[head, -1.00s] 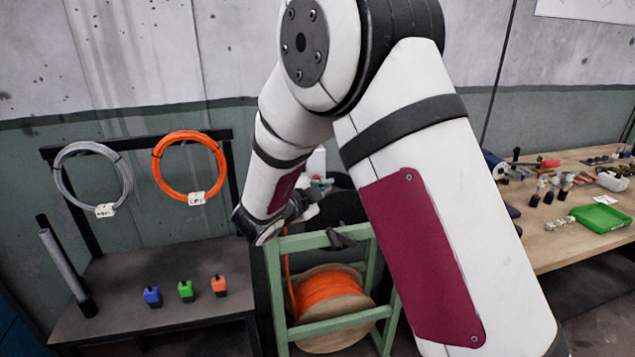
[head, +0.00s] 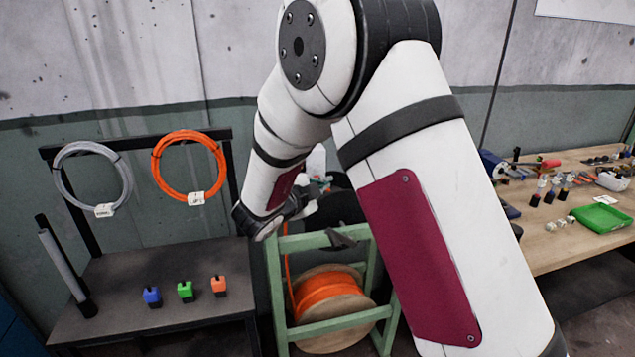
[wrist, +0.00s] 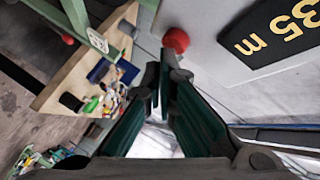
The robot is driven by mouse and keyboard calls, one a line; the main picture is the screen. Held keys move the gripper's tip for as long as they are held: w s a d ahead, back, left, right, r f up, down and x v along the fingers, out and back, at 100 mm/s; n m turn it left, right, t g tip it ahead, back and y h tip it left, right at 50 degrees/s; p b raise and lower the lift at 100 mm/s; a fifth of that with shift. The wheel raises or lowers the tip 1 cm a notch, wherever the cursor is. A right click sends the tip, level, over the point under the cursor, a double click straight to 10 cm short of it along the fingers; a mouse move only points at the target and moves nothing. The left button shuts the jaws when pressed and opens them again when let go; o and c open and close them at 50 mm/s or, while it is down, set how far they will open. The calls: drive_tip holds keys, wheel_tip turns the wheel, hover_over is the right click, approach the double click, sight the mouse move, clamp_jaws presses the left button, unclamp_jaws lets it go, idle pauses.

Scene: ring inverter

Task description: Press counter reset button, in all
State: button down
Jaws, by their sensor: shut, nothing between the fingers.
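A round red button (wrist: 175,40) shows in the wrist view, on or beside a light grey panel (wrist: 205,60). A black plate with yellow "35 m" characters (wrist: 275,32) is on that panel at the upper right. My gripper (wrist: 163,68) is shut and empty. Its fingertips appear just below the red button in the picture, close to it; I cannot tell whether they touch. In the head view the fingers are not clearly visible, and the button and plate cannot be made out there.
A green frame (head: 318,241) holds an orange cable reel (head: 328,290) beside my wrist. A black rack (head: 150,318) with cable coils stands left. A wooden bench (head: 545,250) with a green tray (head: 600,217) and tools stands right. Another red round thing (wrist: 68,38) shows in the wrist view.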

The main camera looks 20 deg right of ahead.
drive_tip(key=shift+w, duration=0.4)
idle(0.3)
drive_tip(key=shift+s, duration=0.1)
drive_tip(key=shift+s+p, duration=0.45)
drive_tip(key=shift+s, duration=0.4)
drive_tip(key=shift+s+p, duration=1.5)
drive_tip(key=shift+s, duration=1)
